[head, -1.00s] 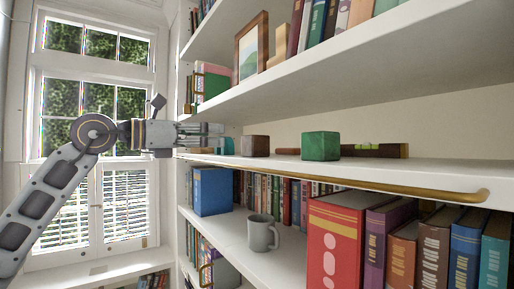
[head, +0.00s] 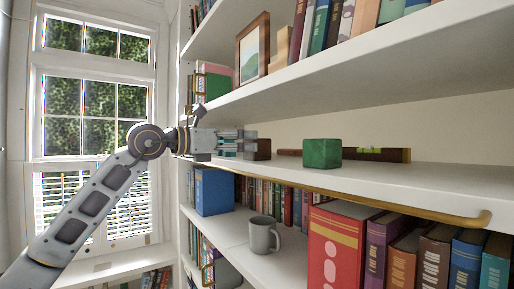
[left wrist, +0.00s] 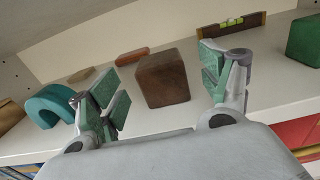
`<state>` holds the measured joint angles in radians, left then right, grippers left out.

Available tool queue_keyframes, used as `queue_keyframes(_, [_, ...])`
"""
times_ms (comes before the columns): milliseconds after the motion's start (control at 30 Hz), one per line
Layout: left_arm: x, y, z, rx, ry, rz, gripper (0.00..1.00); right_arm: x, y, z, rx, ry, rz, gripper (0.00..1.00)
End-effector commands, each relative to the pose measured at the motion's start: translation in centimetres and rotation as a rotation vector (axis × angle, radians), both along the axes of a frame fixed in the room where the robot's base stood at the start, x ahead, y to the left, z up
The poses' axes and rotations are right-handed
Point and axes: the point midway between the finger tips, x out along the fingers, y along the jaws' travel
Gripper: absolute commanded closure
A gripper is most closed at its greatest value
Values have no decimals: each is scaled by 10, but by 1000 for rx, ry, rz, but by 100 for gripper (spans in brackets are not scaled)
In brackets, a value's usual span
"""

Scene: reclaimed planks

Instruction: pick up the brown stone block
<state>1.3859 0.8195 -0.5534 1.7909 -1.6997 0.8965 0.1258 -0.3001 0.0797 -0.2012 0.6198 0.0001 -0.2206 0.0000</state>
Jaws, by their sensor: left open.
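The brown stone block (head: 264,149) stands on the middle shelf, partly hidden behind my left gripper (head: 246,143) in the head view. In the left wrist view the brown block (left wrist: 163,80) sits between and a little beyond the two fingers of my left gripper (left wrist: 165,95). The fingers are spread apart, and neither visibly grips the block. My right gripper is not in view.
A green block (head: 322,153) stands to the right on the same shelf (head: 420,177), with a spirit level (head: 380,154) behind it. In the left wrist view a teal arch (left wrist: 50,106) lies to the left and a thin reddish piece (left wrist: 132,56) behind. A shelf hangs above.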

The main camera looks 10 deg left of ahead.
Motion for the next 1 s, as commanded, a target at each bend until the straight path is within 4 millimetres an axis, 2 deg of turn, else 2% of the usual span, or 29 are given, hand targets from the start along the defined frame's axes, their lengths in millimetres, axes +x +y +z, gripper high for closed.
queue_keyframes(567, [5,-6,1,-1,0,-1,21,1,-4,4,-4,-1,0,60])
queue_keyframes(1000, [33,-30,2,-1,1,-1,21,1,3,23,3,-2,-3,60])
